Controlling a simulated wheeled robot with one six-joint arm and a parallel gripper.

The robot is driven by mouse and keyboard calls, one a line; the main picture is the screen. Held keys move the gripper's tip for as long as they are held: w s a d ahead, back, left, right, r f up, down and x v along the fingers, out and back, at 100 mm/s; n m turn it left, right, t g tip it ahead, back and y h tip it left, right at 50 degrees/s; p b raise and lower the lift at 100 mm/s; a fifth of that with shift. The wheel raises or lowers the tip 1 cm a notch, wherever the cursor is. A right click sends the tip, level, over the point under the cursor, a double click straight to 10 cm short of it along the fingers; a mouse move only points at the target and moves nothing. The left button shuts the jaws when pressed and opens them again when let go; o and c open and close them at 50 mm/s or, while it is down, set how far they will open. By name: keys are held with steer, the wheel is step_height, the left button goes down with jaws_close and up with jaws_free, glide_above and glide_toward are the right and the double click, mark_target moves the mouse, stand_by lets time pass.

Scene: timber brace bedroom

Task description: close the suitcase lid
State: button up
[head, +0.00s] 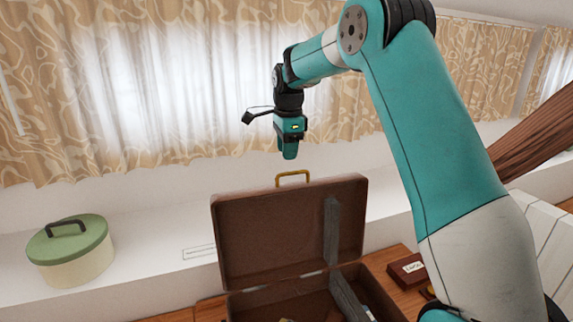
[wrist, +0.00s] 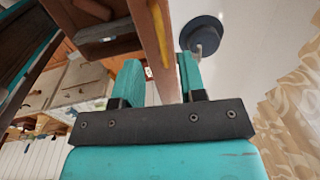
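The brown suitcase (head: 251,302) is open, and its lid (head: 270,235) stands roughly upright with a yellow handle (head: 293,174) on its top edge. A grey strap runs down the inside of the lid. My gripper (head: 290,153) points down just above the handle in the head view and looks apart from it. In the wrist view my gripper's two teal fingers (wrist: 159,62) are spread with nothing clamped. The lid's edge (wrist: 155,45) lines up with the gap between them, and the handle (wrist: 160,25) shows beyond. The suitcase's lower part is cut off by the head view's bottom edge.
A round box with a green lid (head: 72,250) stands on the white ledge (head: 150,284) at left. A dark red box (head: 407,269) lies right of the suitcase on the wood. Patterned curtains (head: 180,90) hang behind. A dark round object (wrist: 204,32) shows in the wrist view.

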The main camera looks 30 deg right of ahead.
mark_target(287, 173)
steer(key=f, duration=0.2)
steer(key=f+p, duration=0.1)
steer(key=f, duration=0.3)
steer(key=shift+w, duration=0.25)
jaws_close()
